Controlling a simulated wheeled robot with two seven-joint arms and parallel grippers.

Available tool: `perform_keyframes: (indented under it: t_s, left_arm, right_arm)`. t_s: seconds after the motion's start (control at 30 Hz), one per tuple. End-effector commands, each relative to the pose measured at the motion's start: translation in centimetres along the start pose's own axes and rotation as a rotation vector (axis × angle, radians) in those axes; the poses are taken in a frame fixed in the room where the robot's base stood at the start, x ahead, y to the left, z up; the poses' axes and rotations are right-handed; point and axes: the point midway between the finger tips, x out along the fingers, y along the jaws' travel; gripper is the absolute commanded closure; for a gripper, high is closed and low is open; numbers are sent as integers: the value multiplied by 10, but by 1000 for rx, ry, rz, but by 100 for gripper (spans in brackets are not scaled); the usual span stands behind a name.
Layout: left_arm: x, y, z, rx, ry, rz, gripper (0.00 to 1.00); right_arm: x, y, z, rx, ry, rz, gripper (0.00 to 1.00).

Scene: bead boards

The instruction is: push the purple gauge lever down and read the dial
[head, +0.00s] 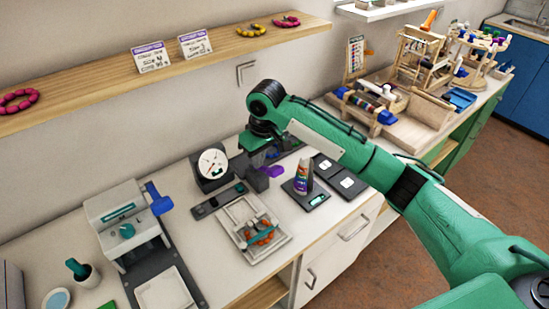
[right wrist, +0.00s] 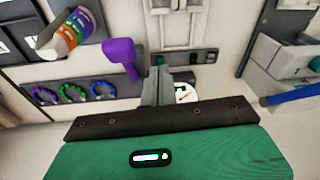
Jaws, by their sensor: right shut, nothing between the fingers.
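The dial gauge (head: 212,164) has a white round face in a dark housing and stands on the counter near the wall. Its needle shows, but the reading is too small to tell. The purple lever (head: 271,171) is to the right of the dial, partly hidden by my right gripper (head: 258,182). In the right wrist view the purple lever (right wrist: 122,55) is just left of my right gripper's grey fingers (right wrist: 158,85), which are shut and empty. I cannot tell whether they touch. The dial face (right wrist: 185,93) is partly hidden behind the fingers. My left gripper is out of view.
A labelled bottle (head: 303,177) stands on a dark scale to the right. A white press with a blue handle (head: 158,198) is at the left. A wooden shelf (head: 110,70) runs along the wall above.

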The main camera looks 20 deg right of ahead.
Motion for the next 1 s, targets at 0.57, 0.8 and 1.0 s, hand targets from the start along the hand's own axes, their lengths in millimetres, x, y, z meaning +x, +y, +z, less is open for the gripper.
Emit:
perform_keyframes:
  t_s: [0.57, 0.8, 1.0]
  left_arm:
    - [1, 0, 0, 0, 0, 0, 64]
    - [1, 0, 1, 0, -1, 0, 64]
    - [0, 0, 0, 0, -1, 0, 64]
  right_arm:
    - [-96, 55, -26, 115, -57, 72, 100]
    - [-98, 55, -26, 117, -58, 71, 100]
    - [-94, 56, -25, 117, -59, 72, 100]
